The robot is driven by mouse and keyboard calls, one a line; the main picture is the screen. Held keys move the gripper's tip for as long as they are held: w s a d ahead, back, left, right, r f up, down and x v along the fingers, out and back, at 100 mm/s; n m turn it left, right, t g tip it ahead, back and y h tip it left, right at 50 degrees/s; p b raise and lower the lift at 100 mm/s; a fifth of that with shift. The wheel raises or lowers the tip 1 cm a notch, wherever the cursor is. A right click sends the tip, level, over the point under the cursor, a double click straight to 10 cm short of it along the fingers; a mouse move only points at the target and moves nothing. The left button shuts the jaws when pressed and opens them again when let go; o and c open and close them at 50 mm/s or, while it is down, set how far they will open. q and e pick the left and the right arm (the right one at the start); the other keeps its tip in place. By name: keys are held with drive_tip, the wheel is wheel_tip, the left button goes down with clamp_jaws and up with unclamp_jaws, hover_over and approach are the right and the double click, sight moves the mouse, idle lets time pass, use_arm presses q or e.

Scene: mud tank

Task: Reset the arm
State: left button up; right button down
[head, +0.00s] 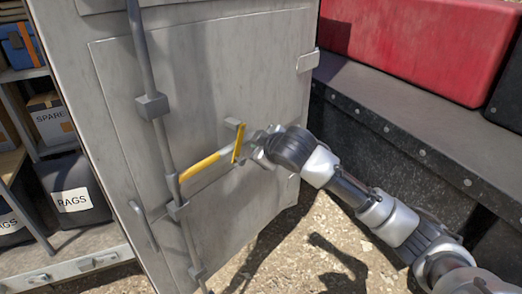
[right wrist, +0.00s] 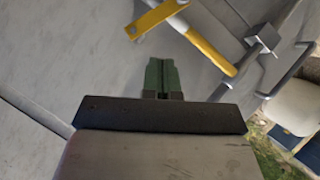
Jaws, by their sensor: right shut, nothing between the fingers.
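My right arm comes in from the lower right in the head view. My right gripper (head: 258,150) is at the grey cabinet door (head: 245,70), beside the yellow handle (head: 205,165). In the right wrist view the two green fingers of the right gripper (right wrist: 161,70) are together with nothing between them. The yellow handle (right wrist: 205,50) lies beyond the fingertips, toward the top right, apart from them in that view. Whether the gripper touches the door cannot be told. My left gripper is not in view.
A vertical grey lock rod (head: 160,120) runs down the door. Shelves at the left hold a rags bin (head: 73,197) and a spares box (head: 50,120). A dark ledge (head: 400,110) with a red case (head: 420,40) stands at the right. Gravel ground (head: 330,225) lies below.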

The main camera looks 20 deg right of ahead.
drive_tip(key=shift+s+r, duration=0.15)
drive_tip(key=shift+s, duration=0.05)
drive_tip(key=shift+d, duration=0.1)
